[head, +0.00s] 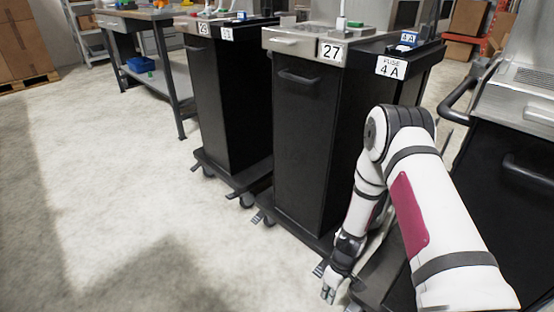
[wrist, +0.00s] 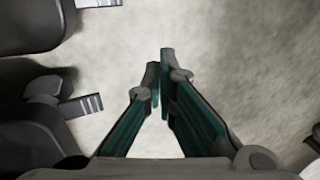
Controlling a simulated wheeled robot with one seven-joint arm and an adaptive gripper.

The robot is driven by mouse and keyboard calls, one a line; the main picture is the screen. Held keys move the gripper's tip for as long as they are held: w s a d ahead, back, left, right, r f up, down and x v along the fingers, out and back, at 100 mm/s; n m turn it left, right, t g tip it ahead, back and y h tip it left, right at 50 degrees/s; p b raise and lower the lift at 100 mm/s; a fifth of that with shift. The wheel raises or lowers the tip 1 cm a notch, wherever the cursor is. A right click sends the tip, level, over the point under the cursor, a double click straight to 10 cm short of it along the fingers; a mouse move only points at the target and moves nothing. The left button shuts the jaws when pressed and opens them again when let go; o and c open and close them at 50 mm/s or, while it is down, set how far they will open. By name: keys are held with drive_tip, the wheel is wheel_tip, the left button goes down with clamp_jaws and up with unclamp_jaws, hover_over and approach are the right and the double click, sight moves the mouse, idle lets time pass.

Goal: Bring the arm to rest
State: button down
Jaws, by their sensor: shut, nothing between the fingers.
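My gripper (head: 333,290) hangs low at the end of my bent arm in the head view, pointing down close to the floor. It is beside the base of the dispenser cart labelled 27 (head: 305,135). In the wrist view my gripper (wrist: 161,85) has its two fingers together at the tips, with nothing between them. Bare concrete floor (wrist: 230,60) lies beneath it. My forearm hides part of the cart's lower right side in the head view.
Cart pedals (wrist: 80,105) and dark base parts are at the left in the wrist view. Another black cart (head: 232,110) stands left of cart 27. A steel-topped unit (head: 515,100) is at the right. A workbench (head: 150,60) is farther back. Floor at the left (head: 100,180) is clear.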

wheel_tip(320, 180, up, 30)
drive_tip(key=a+m+t+y, duration=0.1)
drive_tip(key=a+m, duration=0.1)
drive_tip(key=m, duration=0.1)
drive_tip(key=s+r+m, duration=0.2)
drive_tip(key=s+r, duration=0.6)
drive_tip(key=r, duration=0.6)
drive_tip(key=s+d+r+m+h, duration=0.1)
drive_tip(key=s+d+r+m, duration=0.2)
drive_tip(key=s, duration=0.8)
drive_tip(key=s+d+r+m+h, duration=0.15)
drive_tip(key=s+r, duration=0.35)
drive_tip(key=s, duration=0.6)
wheel_tip(320, 180, up, 39)
drive_tip(key=t+p, duration=0.4)
drive_tip(key=p, duration=3.3)
drive_tip(key=shift+d+t, duration=0.3)
drive_tip(key=shift+t, duration=0.1)
